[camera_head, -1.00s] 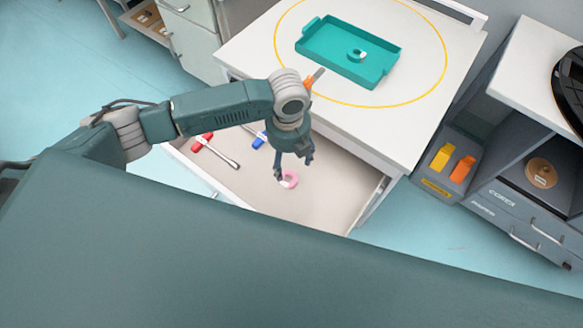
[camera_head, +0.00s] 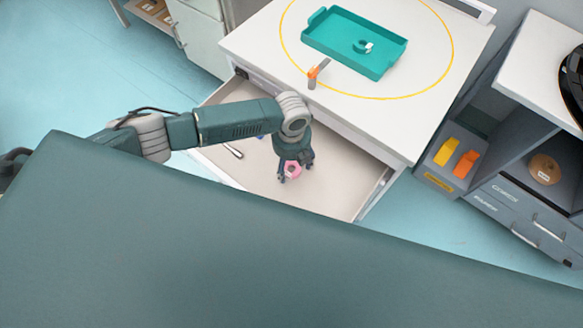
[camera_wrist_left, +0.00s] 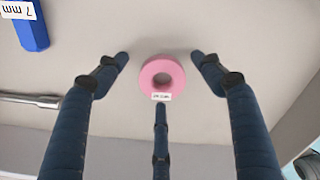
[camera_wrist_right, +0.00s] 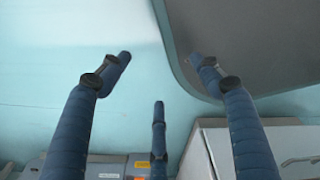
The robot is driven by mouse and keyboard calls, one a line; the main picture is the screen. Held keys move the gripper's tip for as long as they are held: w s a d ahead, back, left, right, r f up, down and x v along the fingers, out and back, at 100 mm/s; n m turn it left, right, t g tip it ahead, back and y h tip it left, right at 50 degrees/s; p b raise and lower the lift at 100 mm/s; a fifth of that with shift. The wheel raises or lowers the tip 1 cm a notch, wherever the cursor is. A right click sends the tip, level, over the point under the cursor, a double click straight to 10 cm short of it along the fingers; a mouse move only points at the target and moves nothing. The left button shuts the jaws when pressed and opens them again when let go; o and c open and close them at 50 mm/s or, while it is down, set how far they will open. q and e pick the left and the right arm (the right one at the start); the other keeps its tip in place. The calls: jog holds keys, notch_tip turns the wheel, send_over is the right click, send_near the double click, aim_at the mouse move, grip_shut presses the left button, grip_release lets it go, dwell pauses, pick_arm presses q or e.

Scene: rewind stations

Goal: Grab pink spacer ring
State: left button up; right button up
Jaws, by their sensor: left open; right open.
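The pink spacer ring (camera_head: 293,169) lies in the open drawer (camera_head: 325,190). My left gripper (camera_head: 296,175) is above it, pointing down. In the left wrist view the ring (camera_wrist_left: 162,79) lies on the drawer floor between the open fingers (camera_wrist_left: 160,70), with a gap on both sides and a small white label on its near edge. The middle finger points at that label. My right gripper (camera_wrist_right: 160,75) is open and empty in the right wrist view, over pale blue floor; it does not show in the head view.
A blue-handled tool (camera_wrist_left: 30,28) and a metal shaft (camera_wrist_left: 40,98) lie in the drawer near the ring. Above the drawer, the white top bears a teal tray (camera_head: 335,50) with a teal ring part and an orange-handled tool (camera_head: 314,73). A dark grey cabinet (camera_head: 510,195) stands at right.

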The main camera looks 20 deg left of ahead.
pick_arm(q)
jog(key=c, duration=1.3)
jog(key=shift+o, duration=0.2)
jog(key=shift+r, duration=0.1)
